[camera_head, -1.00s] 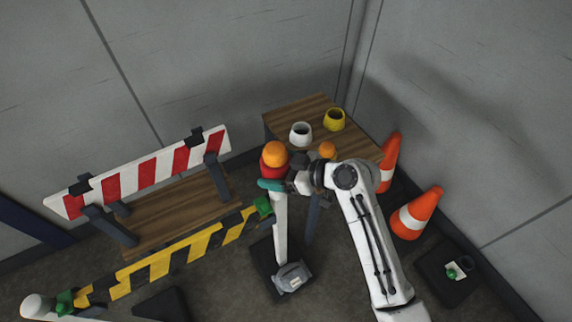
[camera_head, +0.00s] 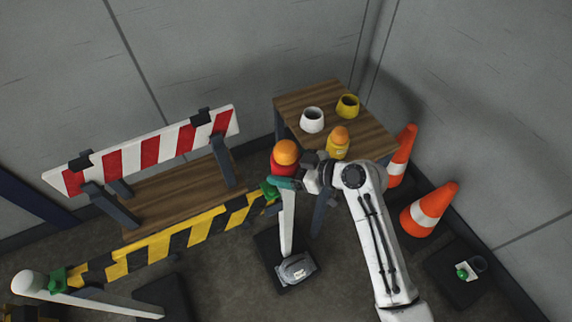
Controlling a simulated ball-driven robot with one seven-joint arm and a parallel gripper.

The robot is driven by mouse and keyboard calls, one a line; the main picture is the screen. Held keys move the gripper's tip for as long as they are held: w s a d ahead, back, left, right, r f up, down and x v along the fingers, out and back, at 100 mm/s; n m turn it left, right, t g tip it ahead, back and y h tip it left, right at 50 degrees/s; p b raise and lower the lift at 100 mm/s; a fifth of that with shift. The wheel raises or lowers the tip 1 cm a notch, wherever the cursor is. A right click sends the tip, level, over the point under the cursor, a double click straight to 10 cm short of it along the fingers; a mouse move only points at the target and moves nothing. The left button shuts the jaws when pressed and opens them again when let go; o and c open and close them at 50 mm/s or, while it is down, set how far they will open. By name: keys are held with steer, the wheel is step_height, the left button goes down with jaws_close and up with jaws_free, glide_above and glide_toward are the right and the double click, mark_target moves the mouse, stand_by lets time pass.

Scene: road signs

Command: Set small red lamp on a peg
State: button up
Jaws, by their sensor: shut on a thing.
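The small red lamp (camera_head: 281,166), with an orange dome (camera_head: 286,150), is upright above the top of a white post (camera_head: 288,225). My gripper (camera_head: 300,175) comes in from the right and is shut on the lamp; its fingers are partly hidden. A teal piece (camera_head: 287,184) shows right under the lamp. I cannot tell whether the lamp rests on the post or is just above it. No bare peg is clearly seen at the post's top.
A wooden table (camera_head: 296,98) behind holds a white pot (camera_head: 312,121), a yellow pot (camera_head: 347,106) and a yellow lamp (camera_head: 338,144). A striped barrier (camera_head: 150,150) stands left; a yellow-black board (camera_head: 170,240) meets the post. Orange cones (camera_head: 428,210) stand right.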

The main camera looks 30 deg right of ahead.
steer(key=shift+f+b, duration=0.3)
steer(key=shift+f, duration=0.1)
stand_by(0.4)
steer(key=o, duration=1.1)
